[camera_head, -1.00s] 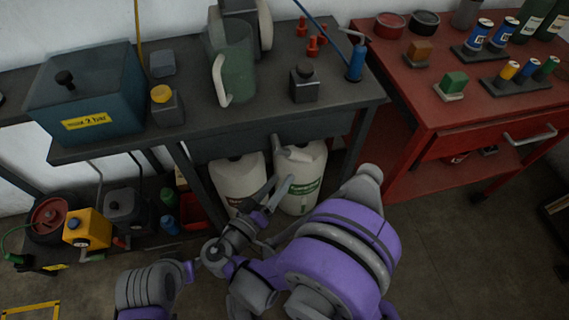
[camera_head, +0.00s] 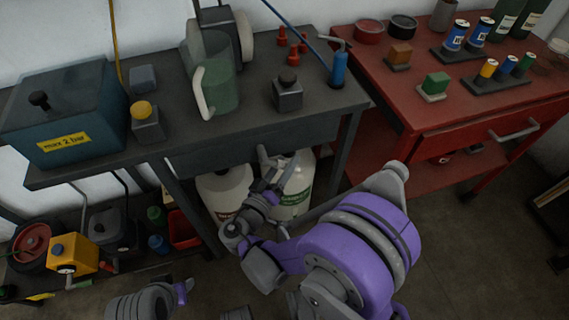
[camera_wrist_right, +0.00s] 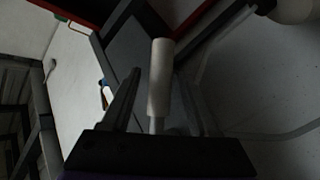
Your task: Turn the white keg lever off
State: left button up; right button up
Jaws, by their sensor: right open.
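Two white kegs stand under the dark bench in the head view. One has a green label (camera_head: 297,197), and the other (camera_head: 222,194) is left of it. My right gripper (camera_head: 275,168) is in front of the kegs, near their tops, and partly covers the green-labelled one. In the right wrist view, a pale cylindrical lever handle (camera_wrist_right: 160,78) stands between the two fingers of my open right gripper (camera_wrist_right: 163,85). Gaps show on both sides of the handle. The lever's base is hidden, and I cannot tell which keg it belongs to.
The dark bench (camera_head: 250,125) overhangs the kegs, with a leg on each side. A red workbench (camera_head: 400,105) stands to the right. A low shelf with a yellow box (camera_head: 72,254) and a red bin (camera_head: 184,229) is at the left. Some floor is clear at the right.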

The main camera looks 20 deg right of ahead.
grip_shut()
dwell(1.4)
